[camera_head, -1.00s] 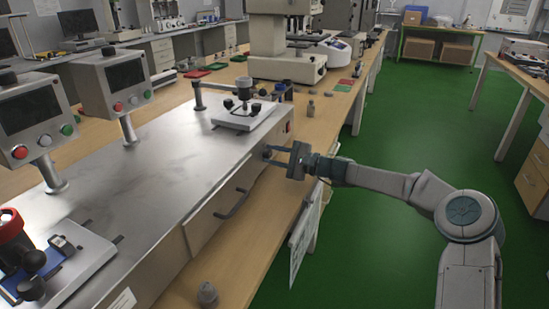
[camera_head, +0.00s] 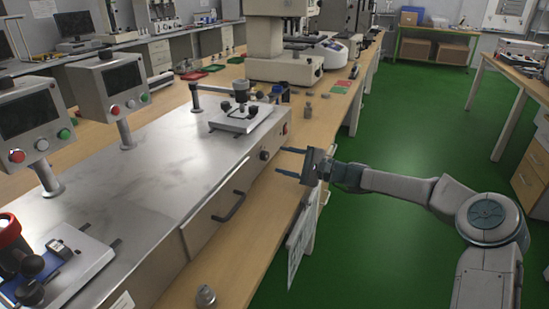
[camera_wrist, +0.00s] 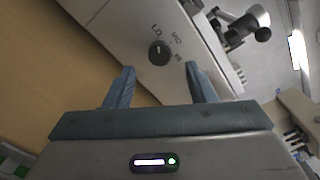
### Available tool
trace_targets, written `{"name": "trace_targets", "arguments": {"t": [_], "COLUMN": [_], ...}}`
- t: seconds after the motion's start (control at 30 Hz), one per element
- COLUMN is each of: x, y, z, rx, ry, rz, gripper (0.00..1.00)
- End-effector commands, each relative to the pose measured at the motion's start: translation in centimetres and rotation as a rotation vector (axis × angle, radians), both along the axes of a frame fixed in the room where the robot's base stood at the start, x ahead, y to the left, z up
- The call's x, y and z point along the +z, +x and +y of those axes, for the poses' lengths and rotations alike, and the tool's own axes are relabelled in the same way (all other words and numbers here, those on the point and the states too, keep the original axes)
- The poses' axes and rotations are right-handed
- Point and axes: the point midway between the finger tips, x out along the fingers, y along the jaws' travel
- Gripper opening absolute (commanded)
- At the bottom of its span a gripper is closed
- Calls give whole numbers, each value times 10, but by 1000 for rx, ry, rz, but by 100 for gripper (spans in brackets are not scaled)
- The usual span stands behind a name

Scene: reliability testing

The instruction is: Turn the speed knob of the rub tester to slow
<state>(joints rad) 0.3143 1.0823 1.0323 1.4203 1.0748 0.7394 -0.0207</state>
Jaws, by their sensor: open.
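The rub tester (camera_head: 150,165) is a long metal-topped machine on the wooden bench. Its dark round speed knob (camera_head: 264,155) sits on the front panel near the right end. In the wrist view the knob (camera_wrist: 160,53) shows a light pointer mark directed roughly toward the "LO" lettering, with more lettering to its right. My gripper (camera_head: 278,161) is open and empty, in front of the panel with a gap to the knob. In the wrist view the knob appears between and beyond the two fingertips (camera_wrist: 159,69). Nothing hides the knob.
A black drawer-style handle (camera_head: 229,207) sticks out from the front panel, left of the knob. A red switch (camera_head: 285,129) is to its right. A small metal weight (camera_head: 206,296) stands on the bench front. The green floor on the right is clear.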

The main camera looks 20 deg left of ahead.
Motion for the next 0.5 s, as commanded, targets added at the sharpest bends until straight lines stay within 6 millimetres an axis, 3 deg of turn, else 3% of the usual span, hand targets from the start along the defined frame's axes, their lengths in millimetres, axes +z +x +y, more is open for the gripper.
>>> {"name": "trace_targets", "arguments": {"t": [0.2,0.5], "x": [1,0], "y": [-3,-7], "z": [-52,-86], "rx": [-3,0], "ry": [-1,-1], "rz": [0,0], "gripper": [50,50]}}
